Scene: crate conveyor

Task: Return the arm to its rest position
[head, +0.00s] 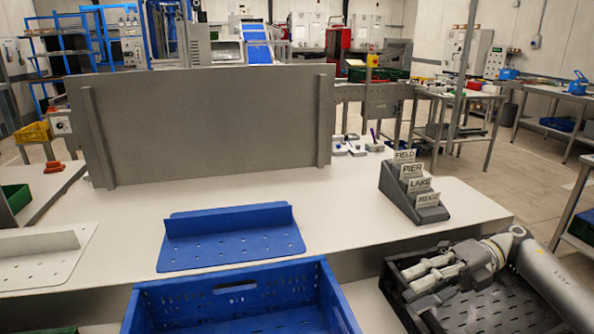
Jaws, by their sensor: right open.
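My right gripper (428,275) is at the lower right of the head view, above the black crate (398,292). It is open, and I see nothing between its fingers. My right arm comes in from the right edge and bends over the crate. My left gripper is not in view.
A blue crate (239,286) stands at the front middle. Behind it are a blue perforated plate (232,250) and a grey panel (205,122). A dark stepped holder (393,187) with several word cards stands on the white table (340,225). The tabletop between plate and holder is clear.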

